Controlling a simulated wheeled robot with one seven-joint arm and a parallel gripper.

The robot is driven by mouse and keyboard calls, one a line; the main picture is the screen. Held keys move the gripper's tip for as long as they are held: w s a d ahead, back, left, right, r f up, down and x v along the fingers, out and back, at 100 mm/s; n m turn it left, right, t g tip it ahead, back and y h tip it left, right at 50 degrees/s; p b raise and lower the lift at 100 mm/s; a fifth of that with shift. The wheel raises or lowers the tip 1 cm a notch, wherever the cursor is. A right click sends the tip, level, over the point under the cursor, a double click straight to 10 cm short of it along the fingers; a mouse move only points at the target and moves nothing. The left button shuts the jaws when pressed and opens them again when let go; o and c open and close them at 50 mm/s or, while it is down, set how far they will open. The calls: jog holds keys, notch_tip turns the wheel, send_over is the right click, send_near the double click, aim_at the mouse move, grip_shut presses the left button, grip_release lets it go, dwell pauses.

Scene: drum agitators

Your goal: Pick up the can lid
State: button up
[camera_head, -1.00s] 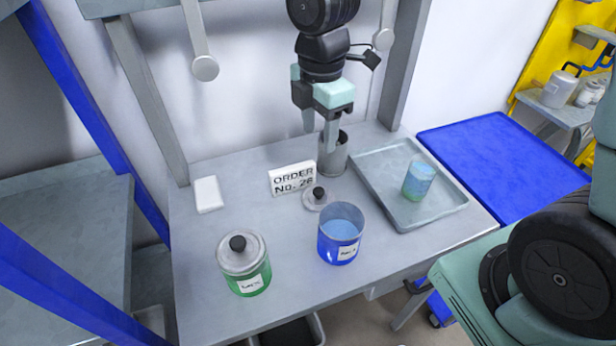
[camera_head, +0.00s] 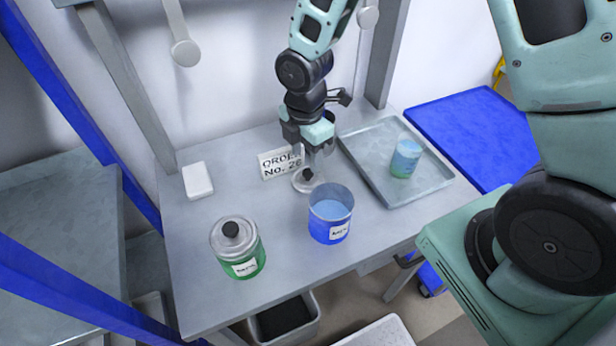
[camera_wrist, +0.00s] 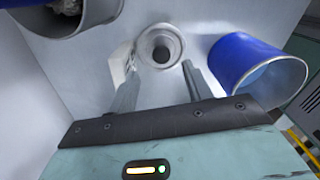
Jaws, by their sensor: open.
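The can lid (camera_head: 300,183) is a grey disc with a black knob, lying on the table between the order sign and the blue can (camera_head: 330,232). It also shows in the wrist view (camera_wrist: 172,36), just beyond my fingertips. My gripper (camera_head: 318,165) is over the lid, fingers pointing down. In the wrist view my gripper (camera_wrist: 158,78) has its two fingers spread apart with nothing between them. The blue can is open on top and stands right beside the lid; it also shows at the right of the wrist view (camera_wrist: 228,62).
A green can (camera_head: 240,262) with its lid on stands front left. The order sign (camera_head: 270,166) is close behind the lid. A tray (camera_head: 440,192) at right holds a blue-green cup (camera_head: 405,160). A white block (camera_head: 197,180) lies at back left.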

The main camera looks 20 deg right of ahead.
aim_at(308, 172)
jog(key=shift+s+d+f+p, duration=0.15)
jog(key=shift+f+p, duration=0.55)
jog(key=shift+f, duration=1.75)
jog(key=c, duration=1.1)
